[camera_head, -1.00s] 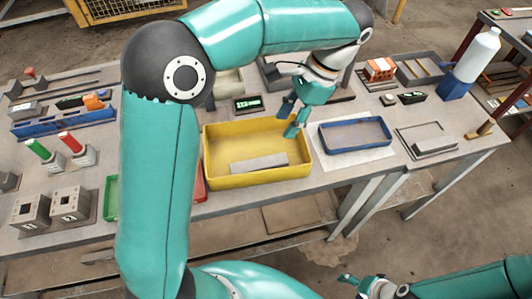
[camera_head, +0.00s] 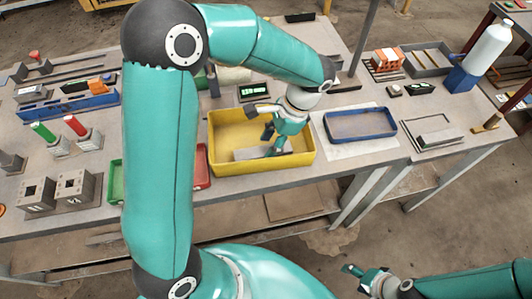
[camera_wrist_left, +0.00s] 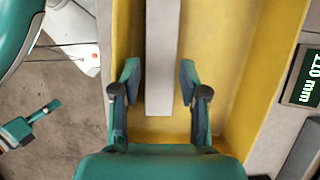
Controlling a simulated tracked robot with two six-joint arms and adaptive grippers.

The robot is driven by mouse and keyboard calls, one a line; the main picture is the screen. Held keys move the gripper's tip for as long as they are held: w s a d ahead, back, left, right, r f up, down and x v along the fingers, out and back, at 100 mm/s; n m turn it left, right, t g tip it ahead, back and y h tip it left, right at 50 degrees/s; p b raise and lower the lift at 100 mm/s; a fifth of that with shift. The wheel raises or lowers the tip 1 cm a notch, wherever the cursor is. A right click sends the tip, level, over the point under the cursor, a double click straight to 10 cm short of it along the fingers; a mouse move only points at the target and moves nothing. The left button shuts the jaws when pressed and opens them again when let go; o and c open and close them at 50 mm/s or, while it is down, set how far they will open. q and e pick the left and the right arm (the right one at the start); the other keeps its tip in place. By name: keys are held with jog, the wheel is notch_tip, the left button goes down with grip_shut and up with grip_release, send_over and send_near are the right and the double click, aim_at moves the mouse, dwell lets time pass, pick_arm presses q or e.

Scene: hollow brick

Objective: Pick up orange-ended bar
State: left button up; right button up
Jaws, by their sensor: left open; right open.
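A plain grey bar (camera_head: 245,154) lies in the yellow tray (camera_head: 260,166); no orange end shows on its visible part. My left gripper (camera_head: 270,145) is open, inside the tray and over the bar's right part, which it partly hides. In the left wrist view the grey bar (camera_wrist_left: 162,50) runs between the two open fingers of my left gripper (camera_wrist_left: 160,85); I cannot tell whether they touch it. My right gripper (camera_head: 350,276) is open and empty at the bottom, away from the table. An orange piece (camera_head: 97,85) sits in the blue rack (camera_head: 65,106) at left.
The blue tray (camera_head: 360,125) stands right of the yellow tray. Green (camera_head: 115,182) and red (camera_head: 201,168) bins stand left of it. A small display (camera_head: 253,91) is behind it, reading 110 mm in the wrist view. The yellow tray's walls are close around my left gripper.

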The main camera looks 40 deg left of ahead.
aim_at(264, 151)
pick_arm(q)
jog(key=x, duration=0.3)
jog(key=shift+a+f, duration=0.1)
jog(key=shift+f, duration=0.05)
grip_shut()
dwell(0.3)
